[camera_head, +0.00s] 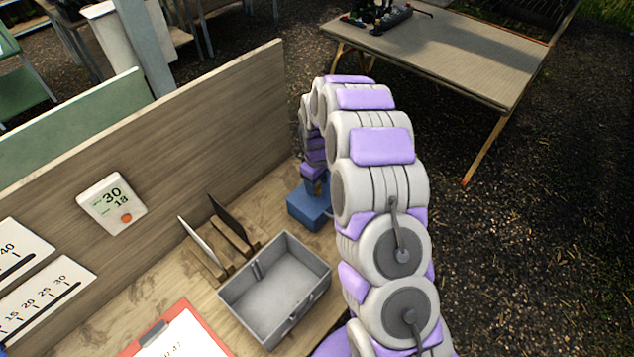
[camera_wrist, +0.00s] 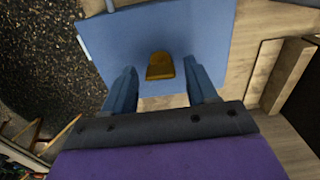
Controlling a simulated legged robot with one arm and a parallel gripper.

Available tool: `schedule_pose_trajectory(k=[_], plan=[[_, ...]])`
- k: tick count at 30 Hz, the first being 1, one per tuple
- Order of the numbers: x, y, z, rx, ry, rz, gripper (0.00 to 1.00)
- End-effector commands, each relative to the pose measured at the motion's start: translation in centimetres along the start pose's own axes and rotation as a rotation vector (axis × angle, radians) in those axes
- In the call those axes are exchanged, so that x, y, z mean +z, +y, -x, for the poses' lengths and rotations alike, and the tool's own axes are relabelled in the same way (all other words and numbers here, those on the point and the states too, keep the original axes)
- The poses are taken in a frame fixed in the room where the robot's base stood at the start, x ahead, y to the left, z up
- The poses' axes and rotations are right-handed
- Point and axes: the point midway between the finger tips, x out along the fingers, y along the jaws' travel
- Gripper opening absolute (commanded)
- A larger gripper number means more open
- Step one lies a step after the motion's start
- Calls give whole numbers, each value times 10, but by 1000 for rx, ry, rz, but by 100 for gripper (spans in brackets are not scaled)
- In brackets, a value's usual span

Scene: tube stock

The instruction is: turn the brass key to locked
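The brass key (camera_wrist: 160,66) shows in the wrist view as a small golden piece on the blue box (camera_wrist: 115,40). The blue box (camera_head: 306,208) also shows in the head view, on the table's far right part, partly hidden by my arm. My gripper (camera_wrist: 163,82) is open, with one blue finger on each side of the key and a gap to it on both sides. Whether the fingers touch the box cannot be told. In the head view my gripper (camera_head: 313,186) is right above the box, and its fingers are too small to make out.
A grey open bin (camera_head: 222,293) stands in front of the box. A wooden rack (camera_head: 240,240) with two upright plates is left of it. A wooden panel (camera_head: 160,140) with a digital display (camera_head: 112,203) borders the table. A red clipboard (camera_head: 218,345) lies near the front.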

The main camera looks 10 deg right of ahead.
Motion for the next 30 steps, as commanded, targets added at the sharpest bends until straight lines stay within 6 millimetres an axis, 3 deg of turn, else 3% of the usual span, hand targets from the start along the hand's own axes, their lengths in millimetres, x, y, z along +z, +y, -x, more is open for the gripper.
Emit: schedule_pose_trajectory(k=[8, 13, 30], plan=[[0, 0, 1, -1, -1, 0, 60], [0, 0, 16, 1, 1, -1, 60], [-2, 1, 139, 3, 3, -1, 60]])
